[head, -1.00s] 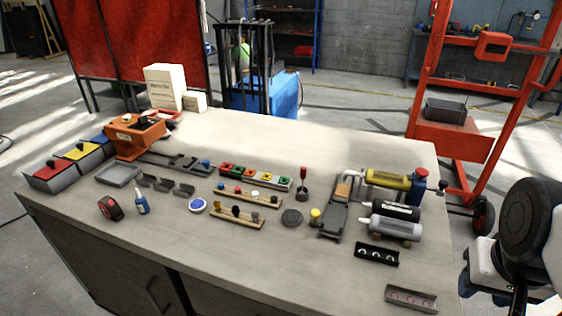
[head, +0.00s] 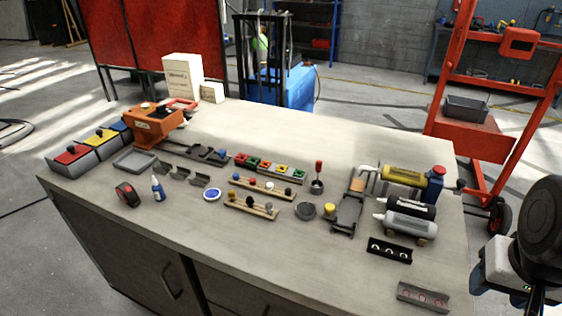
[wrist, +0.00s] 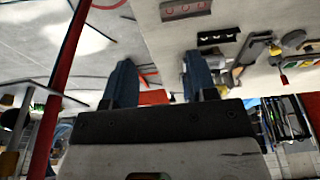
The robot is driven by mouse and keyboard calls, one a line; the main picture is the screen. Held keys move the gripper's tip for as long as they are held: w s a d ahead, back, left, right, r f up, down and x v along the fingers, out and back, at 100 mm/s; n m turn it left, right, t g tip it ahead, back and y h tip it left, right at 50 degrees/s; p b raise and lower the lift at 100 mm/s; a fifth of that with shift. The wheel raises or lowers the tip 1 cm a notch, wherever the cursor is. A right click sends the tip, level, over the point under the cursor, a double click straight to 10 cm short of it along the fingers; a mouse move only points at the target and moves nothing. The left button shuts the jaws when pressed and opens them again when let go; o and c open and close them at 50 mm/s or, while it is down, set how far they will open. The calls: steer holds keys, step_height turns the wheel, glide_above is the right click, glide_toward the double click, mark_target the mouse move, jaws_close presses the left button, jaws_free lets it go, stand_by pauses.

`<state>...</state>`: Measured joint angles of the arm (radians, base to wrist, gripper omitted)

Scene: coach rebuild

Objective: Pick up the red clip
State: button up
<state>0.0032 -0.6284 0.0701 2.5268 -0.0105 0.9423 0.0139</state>
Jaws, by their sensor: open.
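A grey tray (head: 423,297) at the near right corner of the bench holds several small red ring-shaped pieces, which may be the red clips; they are too small to be sure. The same tray shows upside down at the top of the wrist view (wrist: 186,10). My gripper (wrist: 157,78) is open, with two blue fingers apart and nothing between them. It is off to the side of the bench, away from the tray. In the head view only my arm shows at the right edge, and the fingers are not clear.
A black tray with pale rings (head: 389,250) lies behind the grey tray. Cartridges (head: 410,225) on a stand and a grey caulking-type frame (head: 348,213) stand beyond. Peg racks (head: 252,206) fill the middle. A red trolley (head: 470,140) stands behind the bench.

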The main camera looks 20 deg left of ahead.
steer(key=w+a+r+n, duration=0.3)
steer(key=w+a+n, duration=0.2)
steer(key=w+a, duration=0.7)
steer(key=n+g, duration=0.3)
steer(key=n, duration=0.7)
glide_above(252, 179)
steer(key=f, duration=1.3)
steer(key=shift+s+d, duration=0.15)
steer(key=shift+d, duration=0.2)
steer(key=shift+a+f, duration=0.2)
steer(key=shift+a, duration=0.2)
steer(key=shift+f, duration=0.1)
steer(key=shift+f, duration=1.2)
steer(key=shift+f, duration=0.1)
